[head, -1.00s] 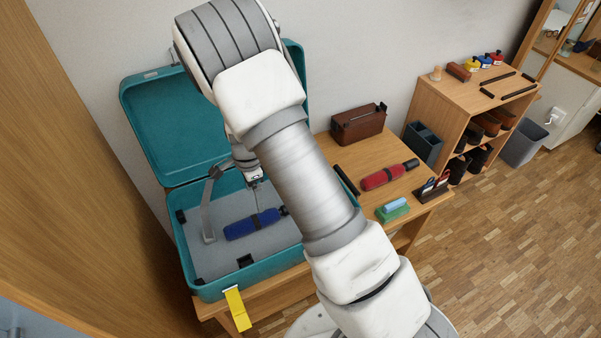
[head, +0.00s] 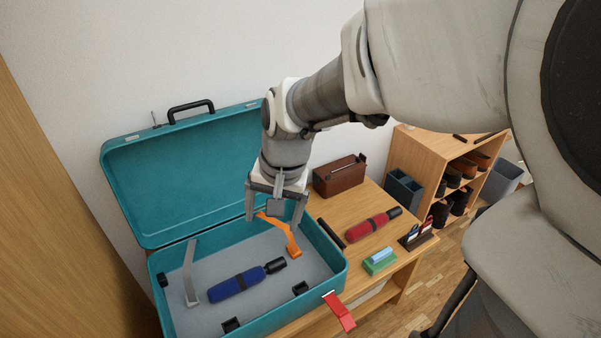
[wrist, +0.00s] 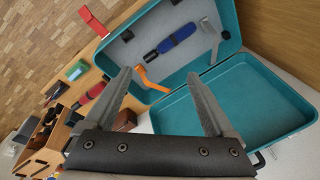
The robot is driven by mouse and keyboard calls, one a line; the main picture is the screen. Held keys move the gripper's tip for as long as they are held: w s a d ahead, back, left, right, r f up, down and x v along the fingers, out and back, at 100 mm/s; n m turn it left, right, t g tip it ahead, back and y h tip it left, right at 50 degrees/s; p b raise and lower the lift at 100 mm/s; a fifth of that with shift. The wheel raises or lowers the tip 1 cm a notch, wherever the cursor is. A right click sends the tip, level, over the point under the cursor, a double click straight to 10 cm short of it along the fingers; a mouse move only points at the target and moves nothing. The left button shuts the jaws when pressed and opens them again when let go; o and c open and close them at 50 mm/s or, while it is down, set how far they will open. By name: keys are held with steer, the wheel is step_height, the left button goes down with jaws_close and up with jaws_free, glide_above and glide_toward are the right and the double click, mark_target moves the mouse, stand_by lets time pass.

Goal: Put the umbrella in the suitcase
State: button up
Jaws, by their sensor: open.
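A blue folded umbrella (head: 236,286) with a black handle lies flat on the grey floor of the open teal suitcase (head: 318,280). It also shows in the wrist view (wrist: 178,38). A red folded umbrella (head: 368,226) with a black end lies on the wooden table to the right of the suitcase; the wrist view shows it too (wrist: 90,96). My gripper (head: 273,220) is open and empty above the back right part of the suitcase, apart from both umbrellas. In the wrist view, nothing is between its fingers (wrist: 160,78).
An orange strap (head: 292,243) and a grey strap (head: 189,272) stand inside the suitcase. Its lid (head: 190,185) is raised at the back. A red tag (head: 339,311) hangs at the front right. A brown box (head: 340,176) and a green-blue block (head: 380,261) stand near the red umbrella.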

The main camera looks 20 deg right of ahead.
steer(key=s+d+r+n+t+h, duration=0.1)
steer(key=s+d+r+n+t, duration=0.2)
steer(key=s+r, duration=0.5)
steer(key=s+d+n, duration=0.1)
steer(key=s+n, duration=0.1)
steer(key=s, duration=0.1)
steer(key=shift+r+n, duration=0.15)
steer(key=shift+n, duration=0.15)
step_height(320, 180, up, 17)
steer(key=p, duration=1.6)
steer(key=shift+f+p, duration=0.2)
steer(key=shift+p, duration=0.1)
